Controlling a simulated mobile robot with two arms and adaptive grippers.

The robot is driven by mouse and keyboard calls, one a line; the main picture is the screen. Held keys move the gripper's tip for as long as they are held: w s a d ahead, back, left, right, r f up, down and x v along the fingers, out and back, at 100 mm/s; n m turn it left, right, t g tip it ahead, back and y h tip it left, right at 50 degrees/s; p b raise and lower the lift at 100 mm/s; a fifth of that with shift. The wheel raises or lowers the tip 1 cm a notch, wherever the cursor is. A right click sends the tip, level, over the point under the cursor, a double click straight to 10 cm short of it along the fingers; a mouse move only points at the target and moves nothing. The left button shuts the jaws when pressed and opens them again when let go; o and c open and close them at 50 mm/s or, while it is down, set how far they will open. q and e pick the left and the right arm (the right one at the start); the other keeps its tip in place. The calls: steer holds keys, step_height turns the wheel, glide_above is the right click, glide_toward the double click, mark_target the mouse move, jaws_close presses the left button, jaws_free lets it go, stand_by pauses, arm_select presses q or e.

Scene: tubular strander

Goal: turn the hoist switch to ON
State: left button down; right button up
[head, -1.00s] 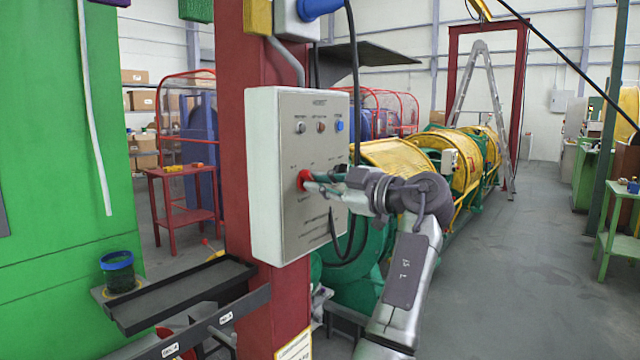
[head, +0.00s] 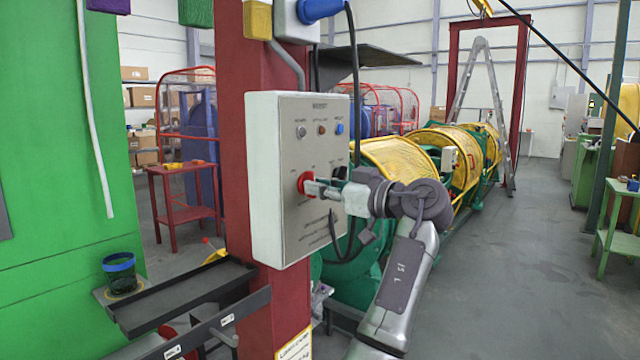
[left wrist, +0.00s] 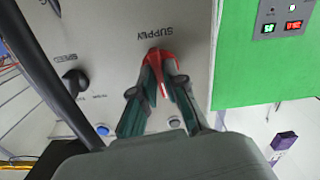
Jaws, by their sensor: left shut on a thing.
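The grey hoist control box (head: 268,215) is fixed to a red post. On its front is a red rotary switch (head: 303,180). In the left wrist view the red switch (left wrist: 154,53) sits below an upside-down SUPPLY label (left wrist: 168,33). My left gripper (head: 312,187) is shut on the red switch, with one finger on each side of its handle. The fingers (left wrist: 162,85) partly hide the handle, and I cannot read which position it points to. My right gripper is not in view.
A black knob (left wrist: 75,80) is beside the red switch on the same panel. A row of small buttons, including a blue one (head: 339,129), is above. A black cable (head: 355,80) hangs close to the box. A dark tray (head: 185,295) juts out below left.

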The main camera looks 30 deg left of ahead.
arm_select(q)
steer(key=m+p, duration=0.4)
steer(key=m, duration=0.6)
steer(key=shift+r, duration=0.1)
steer(key=shift+m, duration=0.4)
steer(key=c, duration=1.2)
jaws_free()
steer(key=shift+d, duration=0.15)
steer(key=d, duration=0.8)
steer(key=s+d, duration=0.1)
steer(key=d, duration=0.2)
steer(key=shift+d, duration=0.4)
